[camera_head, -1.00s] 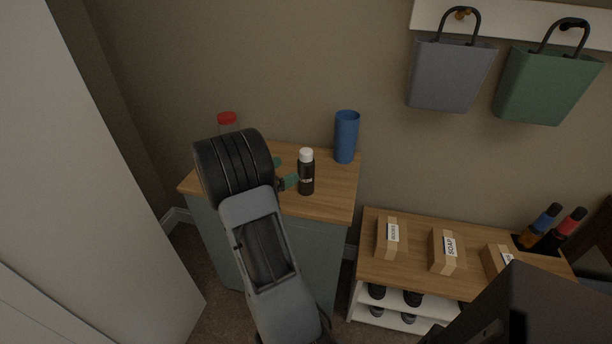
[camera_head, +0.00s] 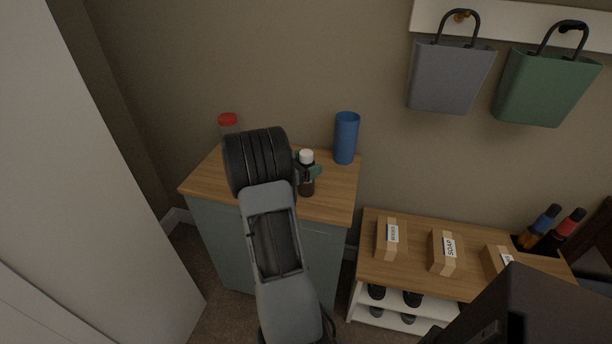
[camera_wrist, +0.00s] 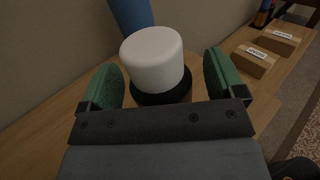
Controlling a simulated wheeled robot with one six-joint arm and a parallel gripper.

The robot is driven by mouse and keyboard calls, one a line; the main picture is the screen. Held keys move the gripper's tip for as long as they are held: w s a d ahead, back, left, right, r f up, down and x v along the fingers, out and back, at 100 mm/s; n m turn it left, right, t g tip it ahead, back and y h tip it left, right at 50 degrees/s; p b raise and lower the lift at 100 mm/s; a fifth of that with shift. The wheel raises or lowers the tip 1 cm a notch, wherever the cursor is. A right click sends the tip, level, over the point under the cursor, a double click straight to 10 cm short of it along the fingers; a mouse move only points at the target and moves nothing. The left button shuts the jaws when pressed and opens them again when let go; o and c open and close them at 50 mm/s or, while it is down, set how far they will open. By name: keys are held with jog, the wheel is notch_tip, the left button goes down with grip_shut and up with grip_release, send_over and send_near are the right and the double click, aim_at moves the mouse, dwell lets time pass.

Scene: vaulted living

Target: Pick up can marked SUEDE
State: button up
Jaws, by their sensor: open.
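A dark can with a white cap (camera_head: 307,187) stands upright on the wooden top of the cabinet (camera_head: 340,199). Its label is too small and covered to read. In the wrist view its white cap (camera_wrist: 153,60) and black shoulder fill the space between two green finger pads. My gripper (camera_head: 308,171) is open around the can, one finger on each side. In the wrist view, gaps show between the cap and both pads of my gripper (camera_wrist: 163,85).
A blue cup (camera_head: 346,138) stands behind the can, and a red-lidded jar (camera_head: 228,121) stands at the back left, partly behind my arm. A lower bench (camera_head: 412,264) to the right holds labelled boxes (camera_head: 447,252) and bottles. Grey (camera_head: 449,77) and green (camera_head: 545,88) bins hang on the wall.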

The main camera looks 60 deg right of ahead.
jog(key=c, duration=1.2)
jog(key=shift+o, duration=0.2)
jog(key=shift+r, duration=0.1)
